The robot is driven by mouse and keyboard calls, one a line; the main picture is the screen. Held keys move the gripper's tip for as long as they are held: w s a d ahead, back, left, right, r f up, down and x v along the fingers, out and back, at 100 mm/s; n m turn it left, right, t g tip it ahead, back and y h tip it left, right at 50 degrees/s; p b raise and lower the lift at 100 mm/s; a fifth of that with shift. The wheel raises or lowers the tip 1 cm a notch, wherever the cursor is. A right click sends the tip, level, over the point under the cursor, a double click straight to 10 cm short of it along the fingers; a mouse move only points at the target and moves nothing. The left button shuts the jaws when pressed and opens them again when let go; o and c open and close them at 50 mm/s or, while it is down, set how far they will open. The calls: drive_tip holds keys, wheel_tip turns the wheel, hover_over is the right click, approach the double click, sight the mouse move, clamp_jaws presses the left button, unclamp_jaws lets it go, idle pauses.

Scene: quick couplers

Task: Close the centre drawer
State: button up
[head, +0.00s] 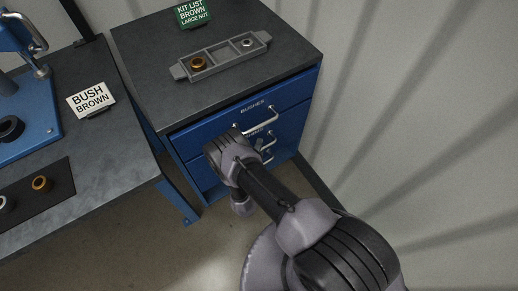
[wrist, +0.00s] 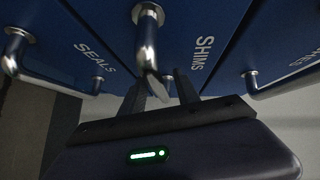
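The blue drawer cabinet (head: 190,145) stands at the centre of the head view. Its centre drawer, marked SHIMS (wrist: 222,45), fills the middle of the wrist view; my arm covers much of its front in the head view. I cannot tell for sure how far it stands out. Its silver bar handle (wrist: 147,45) runs down towards my gripper (wrist: 162,93). The two dark fingers are apart, with the handle's lower end in the gap between them. I cannot tell whether they touch it. In the head view the fingertips are hard to make out at the cabinet front.
The BUSHES drawer (head: 290,100) is above and the SEALS drawer (wrist: 65,50) is below, each with a bar handle. A grey tray (head: 222,56) with a brown bush and a nut sits on the cabinet. A workbench (head: 115,150) stands left; a wall (head: 420,110) is right.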

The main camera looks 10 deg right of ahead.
drive_tip(key=p+v, duration=0.6)
drive_tip(key=v, duration=1.1)
drive_tip(key=shift+s, duration=0.2)
drive_tip(key=shift+a+f, duration=0.1)
